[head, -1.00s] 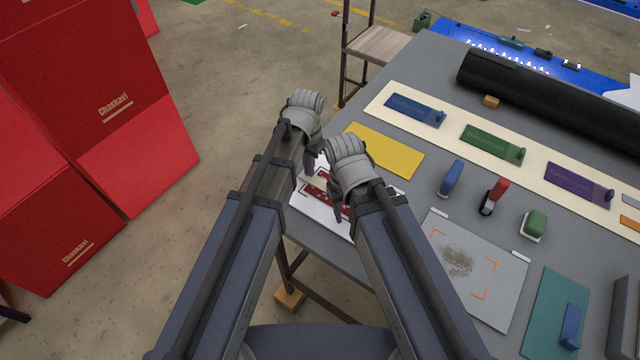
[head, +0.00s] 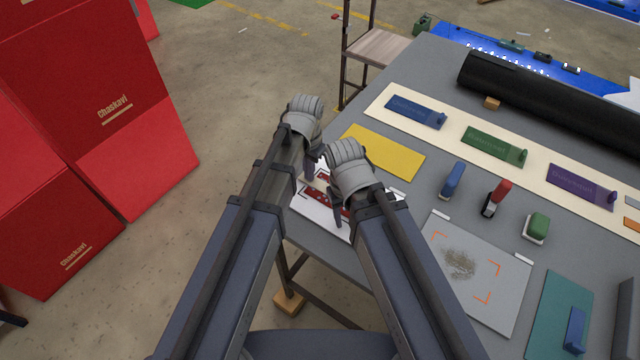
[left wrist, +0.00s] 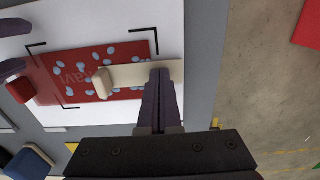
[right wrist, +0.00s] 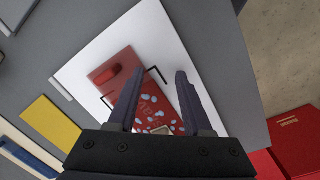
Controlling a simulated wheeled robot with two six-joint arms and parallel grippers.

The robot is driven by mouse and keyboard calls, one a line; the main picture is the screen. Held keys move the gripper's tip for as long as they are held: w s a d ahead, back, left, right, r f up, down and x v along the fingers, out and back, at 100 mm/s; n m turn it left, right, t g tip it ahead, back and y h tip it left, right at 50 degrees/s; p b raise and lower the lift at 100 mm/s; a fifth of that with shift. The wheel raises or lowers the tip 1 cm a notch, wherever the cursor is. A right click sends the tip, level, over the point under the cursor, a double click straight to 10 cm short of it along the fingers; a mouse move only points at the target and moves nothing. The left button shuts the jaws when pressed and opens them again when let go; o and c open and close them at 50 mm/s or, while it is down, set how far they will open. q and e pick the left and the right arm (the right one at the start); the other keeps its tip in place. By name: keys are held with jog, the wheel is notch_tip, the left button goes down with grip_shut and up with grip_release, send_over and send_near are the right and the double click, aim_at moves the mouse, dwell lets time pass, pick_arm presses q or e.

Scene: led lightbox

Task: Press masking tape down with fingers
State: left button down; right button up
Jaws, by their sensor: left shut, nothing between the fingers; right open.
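A red panel (left wrist: 120,65) with pale blue spots and partly hidden lettering lies on a white sheet (left wrist: 95,20) with black corner marks. A cream strip of masking tape (left wrist: 128,75) lies across the panel's edge, with a small cream block (left wrist: 103,83) at one end. My left gripper (left wrist: 160,75) is shut and empty, its fingertips over the strip; contact is unclear. In the head view my left gripper (head: 308,176) is over the sheet. My right gripper (right wrist: 161,83) is open and empty above the panel. A red block (right wrist: 106,76) sits at the panel's far end.
A yellow sheet (head: 384,150) lies behind the white sheet on the grey table (head: 420,85). Blue (head: 452,180), red (head: 495,198) and green (head: 536,228) handled tools stand to the right. Red boxes (head: 85,95) stand at the left, off the table.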

dwell(0.6)
pick_arm(q)
jog(key=shift+r+p, duration=1.5)
pick_arm(e)
jog(key=shift+r, duration=1.5)
pick_arm(q)
notch_tip(320, 180, up, 4)
jog(key=p, duration=0.4)
pick_arm(e)
notch_tip(320, 180, up, 4)
pick_arm(q)
jog(key=shift+s, duration=0.15)
pick_arm(e)
jog(key=shift+f+b, duration=0.8)
pick_arm(q)
jog(key=s+a+n, duration=0.1)
jog(key=s, duration=0.5)
jog(key=s+f+n+y, duration=0.1)
jog(key=s+n, duration=0.1)
jog(key=s, duration=0.5)
jog(key=shift+s+a+f, duration=0.25)
jog(key=shift+a, duration=0.15)
